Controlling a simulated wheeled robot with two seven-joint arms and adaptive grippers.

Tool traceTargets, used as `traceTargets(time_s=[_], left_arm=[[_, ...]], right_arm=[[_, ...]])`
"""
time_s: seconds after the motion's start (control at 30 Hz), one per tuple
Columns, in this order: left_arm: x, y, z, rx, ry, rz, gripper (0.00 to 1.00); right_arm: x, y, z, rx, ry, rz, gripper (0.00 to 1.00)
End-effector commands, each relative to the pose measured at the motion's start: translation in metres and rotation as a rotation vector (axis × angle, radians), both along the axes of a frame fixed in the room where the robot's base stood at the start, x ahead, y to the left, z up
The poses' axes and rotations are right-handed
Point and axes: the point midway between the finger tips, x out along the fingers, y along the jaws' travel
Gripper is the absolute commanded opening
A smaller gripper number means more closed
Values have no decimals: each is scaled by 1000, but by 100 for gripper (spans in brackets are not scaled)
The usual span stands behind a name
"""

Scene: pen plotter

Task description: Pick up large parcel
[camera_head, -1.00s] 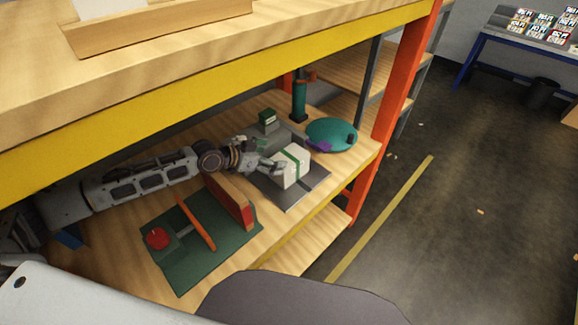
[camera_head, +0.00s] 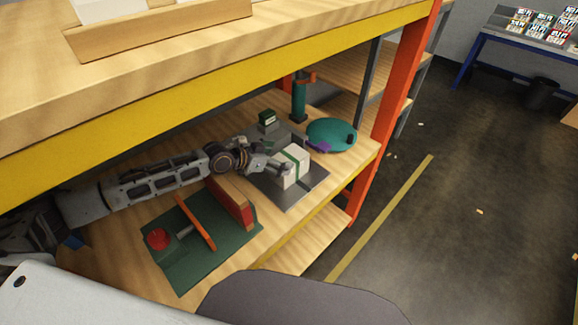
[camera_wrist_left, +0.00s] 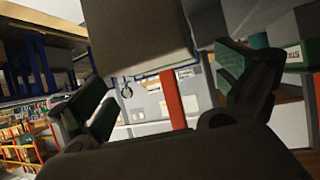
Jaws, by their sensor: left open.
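The large parcel, a white box with a green band (camera_head: 297,172), sits on a dark grey plate (camera_head: 289,197) on the wooden shelf. My left gripper (camera_head: 279,168) is at the parcel's left side, its fingers close to or overlapping the box in the head view. Contact cannot be told. In the left wrist view my left gripper (camera_wrist_left: 170,95) has its two fingers wide apart. A large, shadowed grey-brown block fills the top middle there; I cannot tell whether it is the parcel. My right gripper is not in view.
A green board (camera_head: 185,262) with a red knob (camera_head: 158,238) and upright bars lies in front. The yellow-edged upper shelf (camera_head: 200,105) overhangs; an orange upright (camera_head: 392,110) stands right.

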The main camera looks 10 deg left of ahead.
Motion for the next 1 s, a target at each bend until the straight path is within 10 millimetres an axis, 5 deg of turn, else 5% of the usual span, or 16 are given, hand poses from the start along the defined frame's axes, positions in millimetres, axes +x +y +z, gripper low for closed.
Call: traceTargets(time_s=[0.43,1.0], left_arm=[[19,-20,-15,-1,-1,0,100],[21,-22,-18,0,0,1,100]], right_arm=[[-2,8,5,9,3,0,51],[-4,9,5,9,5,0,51]])
